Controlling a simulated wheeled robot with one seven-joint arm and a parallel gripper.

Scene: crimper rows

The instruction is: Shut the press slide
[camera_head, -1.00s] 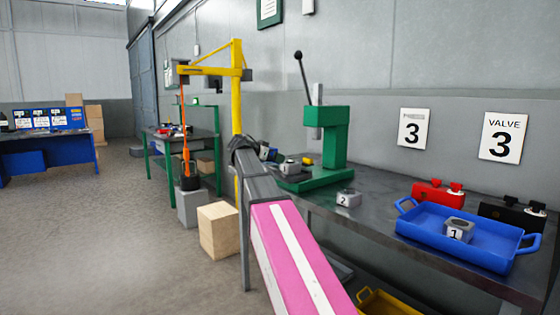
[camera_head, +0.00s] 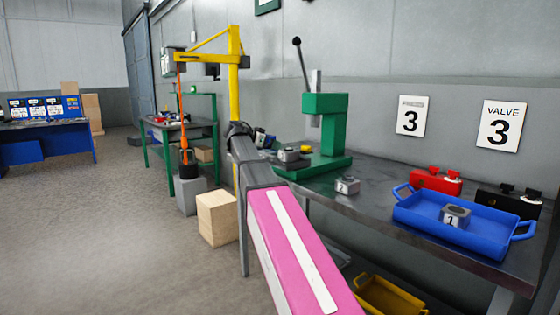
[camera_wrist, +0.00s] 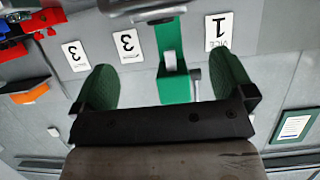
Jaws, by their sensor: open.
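The green press (camera_head: 328,125) with its tall black-knobbed lever stands on the right-hand bench. Its dark slide (camera_head: 292,163) sticks out from the base to the left, carrying a grey block (camera_head: 289,155). In the wrist view, which is upside down, the green press (camera_wrist: 174,82) shows beyond my gripper (camera_wrist: 165,85). My gripper is open, its two green-padded fingers wide apart with nothing held between them. In the head view my pink and grey arm reaches toward the press's left; my fingers cannot be made out there.
A grey block marked 2 (camera_head: 347,185) lies on the bench (camera_head: 380,205). A blue tray (camera_head: 485,235) holds another block (camera_head: 455,215). Red (camera_head: 435,181) and black (camera_head: 508,203) units stand behind. A yellow crane post (camera_head: 235,75) rises behind my arm; a wooden box (camera_head: 217,217) stands on the floor.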

